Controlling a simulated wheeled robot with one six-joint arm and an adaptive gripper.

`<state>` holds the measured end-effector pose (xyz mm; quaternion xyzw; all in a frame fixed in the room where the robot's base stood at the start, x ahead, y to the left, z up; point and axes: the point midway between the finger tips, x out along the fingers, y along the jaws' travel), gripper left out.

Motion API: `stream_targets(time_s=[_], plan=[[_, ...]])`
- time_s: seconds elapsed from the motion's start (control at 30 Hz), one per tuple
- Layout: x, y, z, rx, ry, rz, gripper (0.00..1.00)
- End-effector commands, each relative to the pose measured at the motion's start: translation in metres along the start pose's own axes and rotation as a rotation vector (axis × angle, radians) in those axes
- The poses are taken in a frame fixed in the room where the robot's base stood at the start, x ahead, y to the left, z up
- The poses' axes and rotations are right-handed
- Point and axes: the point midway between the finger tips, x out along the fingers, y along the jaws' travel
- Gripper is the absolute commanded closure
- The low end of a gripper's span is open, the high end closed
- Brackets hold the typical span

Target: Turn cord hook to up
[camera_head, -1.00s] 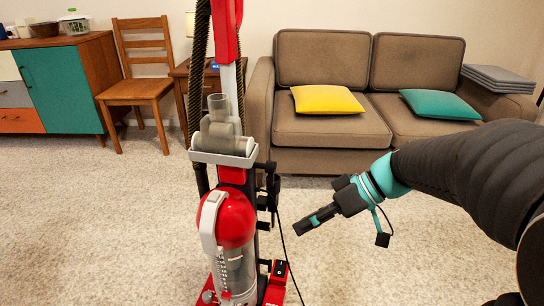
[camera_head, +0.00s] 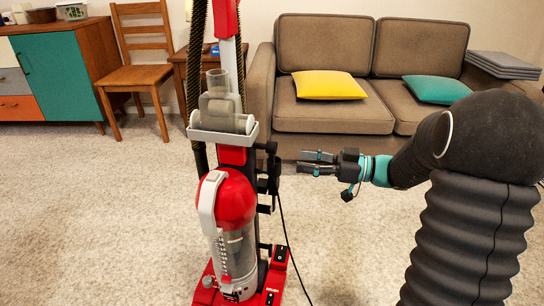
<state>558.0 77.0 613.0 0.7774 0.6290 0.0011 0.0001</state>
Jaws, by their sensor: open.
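A red upright vacuum cleaner (camera_head: 228,200) stands on the carpet, left of the middle. Small black parts stick out along its right side. An upper one (camera_head: 270,148) looks like the cord hook, but it is too small and dark to tell which way it points. A thin black cord (camera_head: 283,222) hangs down from this side to the floor. My gripper (camera_head: 303,162) is right of the upper black parts, at about their height in the picture. It points left with its two fingers apart and nothing between them. It appears not to touch the vacuum.
A brown sofa (camera_head: 331,116) with a yellow cushion (camera_head: 328,85) and a teal cushion (camera_head: 438,89) stands behind. A wooden chair (camera_head: 145,73) and a cabinet (camera_head: 60,75) are at the back left. The carpet (camera_head: 345,240) between the vacuum and my arm is clear.

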Motion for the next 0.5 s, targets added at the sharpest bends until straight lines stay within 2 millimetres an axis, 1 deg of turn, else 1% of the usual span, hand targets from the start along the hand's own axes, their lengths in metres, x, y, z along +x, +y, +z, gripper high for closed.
stream_targets(time_s=[0.03, 0.1, 0.3, 0.4, 0.5], plan=[[0.011, -0.001, 0.0, 0.0, -0.001, -0.004, 0.54], [0.024, -0.001, -0.001, 0.0, -0.001, -0.005, 0.54], [0.059, -0.001, 0.0, 0.001, -0.001, -0.004, 0.54], [0.073, -0.001, 0.0, 0.001, -0.002, -0.003, 0.54], [0.083, -0.001, 0.0, 0.001, -0.001, -0.003, 0.54]])
